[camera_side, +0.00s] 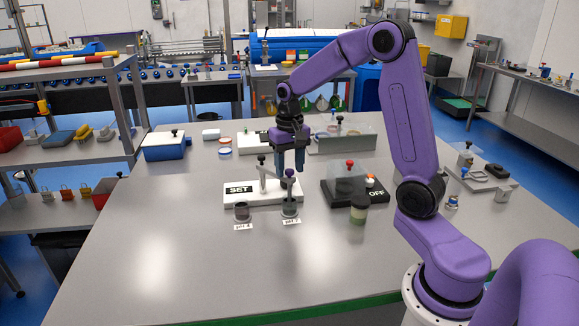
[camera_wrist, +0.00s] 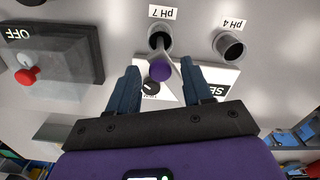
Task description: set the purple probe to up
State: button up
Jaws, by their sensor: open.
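The purple probe has a round purple knob, seen in the wrist view (camera_wrist: 160,70) and in the side view (camera_side: 289,172). Its shaft reaches down to the pH 7 cup (camera_side: 289,209), which also shows in the wrist view (camera_wrist: 158,40). A white stand (camera_side: 235,197) marked SET is beside it, with a grey post and arm. My gripper (camera_side: 290,168) points down, open, just over the probe. In the wrist view the knob appears between the fingertips of my gripper (camera_wrist: 160,66), with gaps on both sides. Whether the fingertips are level with the knob is unclear.
A pH 4 cup (camera_side: 241,211) stands left of the pH 7 cup. The table front (camera_side: 210,270) is clear.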

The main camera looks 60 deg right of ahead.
jog(key=shift+f, duration=0.25)
grip_shut()
jog(key=shift+r, duration=2.05)
grip_release()
notch_tip(320, 180, up, 17)
jog(key=shift+r, duration=0.2)
